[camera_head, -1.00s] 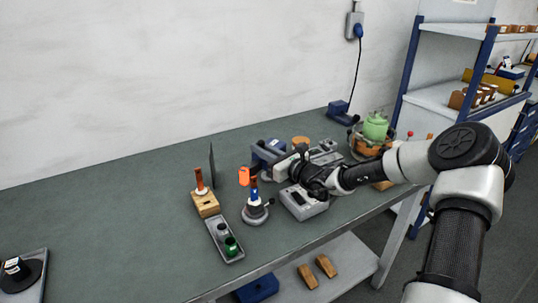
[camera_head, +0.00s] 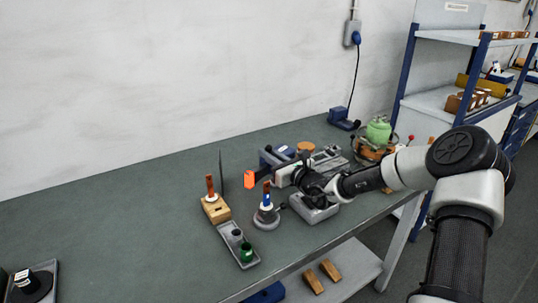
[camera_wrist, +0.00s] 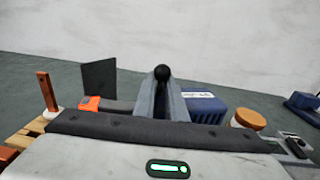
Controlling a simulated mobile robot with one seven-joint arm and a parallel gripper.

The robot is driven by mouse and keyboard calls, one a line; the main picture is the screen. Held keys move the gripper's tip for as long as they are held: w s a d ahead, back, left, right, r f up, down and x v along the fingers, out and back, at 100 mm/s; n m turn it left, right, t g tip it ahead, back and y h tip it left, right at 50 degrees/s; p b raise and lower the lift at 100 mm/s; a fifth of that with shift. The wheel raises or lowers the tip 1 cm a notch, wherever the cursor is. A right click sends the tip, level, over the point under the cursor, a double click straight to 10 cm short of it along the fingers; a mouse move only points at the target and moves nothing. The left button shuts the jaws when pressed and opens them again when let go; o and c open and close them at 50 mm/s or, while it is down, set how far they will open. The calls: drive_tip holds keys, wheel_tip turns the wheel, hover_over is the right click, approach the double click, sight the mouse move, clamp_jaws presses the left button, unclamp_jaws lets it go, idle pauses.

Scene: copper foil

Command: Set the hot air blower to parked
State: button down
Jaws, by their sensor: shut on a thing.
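The blower seems to be the orange-ended piece (camera_head: 250,179) just left of my gripper in the head view. Its orange end (camera_wrist: 90,103) and short grey body also show in the wrist view, left of the fingers. My gripper (camera_head: 275,178) reaches low over the bench. In the wrist view its fingers (camera_wrist: 163,98) are closed about a black ball knob (camera_wrist: 162,73), whose top stands above them. How the knob joins the blower is hidden behind my gripper's body. I see no marking for parked.
A grey box (camera_head: 315,211) lies under my wrist. A blue box (camera_wrist: 205,105) stands behind.

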drive_tip(key=shift+w+a+r, duration=0.15)
drive_tip(key=shift+r, duration=0.5)
drive_tip(key=c, duration=1.7)
unclamp_jaws()
drive_tip(key=shift+f, duration=0.3)
drive_tip(key=p+v, duration=0.1)
drive_tip(key=v, duration=1.6)
drive_tip(key=shift+f, duration=0.15)
